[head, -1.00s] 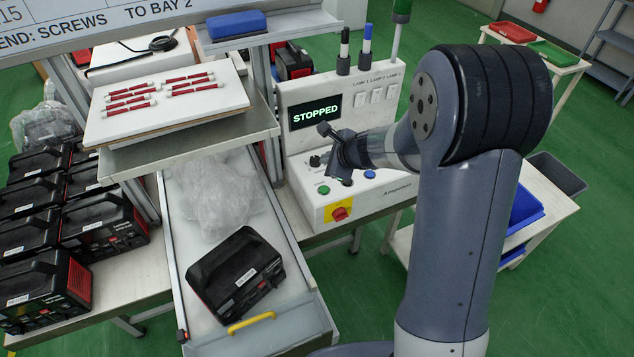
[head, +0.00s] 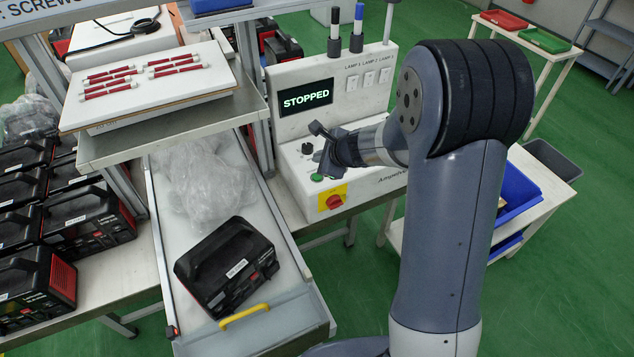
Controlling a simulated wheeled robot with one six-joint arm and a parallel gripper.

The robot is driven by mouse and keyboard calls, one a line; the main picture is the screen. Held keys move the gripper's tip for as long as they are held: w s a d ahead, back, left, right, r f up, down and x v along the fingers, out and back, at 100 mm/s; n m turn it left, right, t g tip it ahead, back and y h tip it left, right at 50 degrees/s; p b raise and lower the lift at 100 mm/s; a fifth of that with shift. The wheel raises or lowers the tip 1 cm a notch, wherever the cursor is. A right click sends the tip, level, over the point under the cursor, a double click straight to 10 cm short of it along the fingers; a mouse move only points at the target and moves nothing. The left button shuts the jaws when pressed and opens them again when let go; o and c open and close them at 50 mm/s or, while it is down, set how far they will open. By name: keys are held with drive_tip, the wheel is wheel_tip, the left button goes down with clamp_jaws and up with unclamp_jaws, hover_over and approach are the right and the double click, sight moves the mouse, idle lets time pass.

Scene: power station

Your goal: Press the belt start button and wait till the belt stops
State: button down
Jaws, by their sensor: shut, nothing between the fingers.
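The white control box (head: 300,206) stands right of the belt, and its display (head: 306,96) reads "STOPPED". On its sloped top are a green button (head: 317,177), a black knob (head: 307,148) and, on the front, a red knob on a yellow plate (head: 333,200). My gripper (head: 322,152) is shut and empty over this top, close to the green button; I cannot tell whether it touches it. The blue button is hidden behind my gripper. The belt (head: 165,215) carries a clear plastic bag (head: 200,185) and a black case (head: 228,268) near the yellow-handled end.
A shelf (head: 170,135) with red-and-white tubes overhangs the belt. Several black cases (head: 88,220) stand at the left. Two markers (head: 357,28) stand on the box. A cart with blue bins (head: 515,190) is at the right, with green floor around.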

sight(320, 178)
drive_tip(key=shift+f+b, duration=1.45)
drive_tip(key=shift+f, duration=0.45)
idle(0.5)
drive_tip(key=shift+f+b, duration=0.4)
drive_tip(key=shift+b, duration=0.1)
